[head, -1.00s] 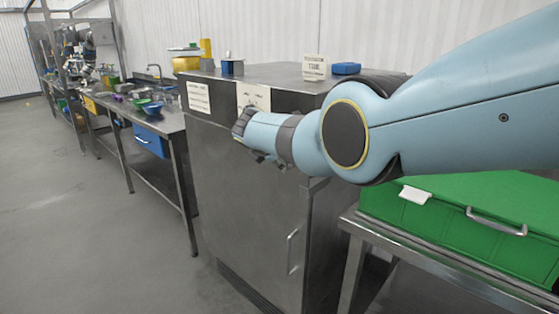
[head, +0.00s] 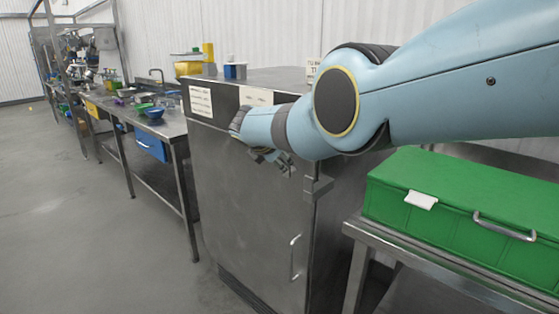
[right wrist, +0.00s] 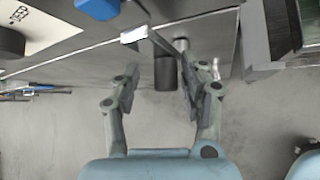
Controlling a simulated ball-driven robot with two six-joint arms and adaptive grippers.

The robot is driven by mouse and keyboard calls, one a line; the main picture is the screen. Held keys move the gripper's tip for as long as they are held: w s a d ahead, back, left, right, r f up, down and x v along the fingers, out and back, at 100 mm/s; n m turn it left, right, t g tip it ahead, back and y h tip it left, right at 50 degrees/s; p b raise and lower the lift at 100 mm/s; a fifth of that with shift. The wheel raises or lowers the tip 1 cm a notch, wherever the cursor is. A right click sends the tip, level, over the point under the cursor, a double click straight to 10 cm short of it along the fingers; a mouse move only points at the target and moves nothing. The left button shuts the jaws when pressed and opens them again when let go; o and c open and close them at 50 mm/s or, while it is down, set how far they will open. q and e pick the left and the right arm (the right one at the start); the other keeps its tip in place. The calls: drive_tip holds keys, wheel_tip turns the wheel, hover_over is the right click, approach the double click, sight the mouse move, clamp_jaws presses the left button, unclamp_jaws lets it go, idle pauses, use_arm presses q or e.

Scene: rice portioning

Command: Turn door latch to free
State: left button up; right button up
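The steel cabinet door (head: 250,210) is shut, with a vertical handle (head: 294,258) low on its right side. A grey metal block (head: 318,188), which looks like the latch, sits at the door's upper right edge. My right gripper (head: 277,162) is in front of the upper door, just left of that block. In the right wrist view its two fingers (right wrist: 161,78) are apart, with a dark cylinder (right wrist: 164,72) showing between them. I cannot tell whether they touch it. The forearm hides part of the cabinet's top edge. My left gripper is not in view.
A green lidded crate (head: 465,200) stands on a steel table right of the cabinet. Labels (head: 201,101) and a blue-and-white box (head: 235,71) are at the cabinet top. Steel benches (head: 150,122) run along the left. The floor (head: 85,235) at left is clear.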

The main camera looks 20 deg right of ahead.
drive_tip(key=shift+f, duration=0.2)
drive_tip(key=shift+d, duration=0.1)
drive_tip(key=v, duration=1.2)
idle(0.3)
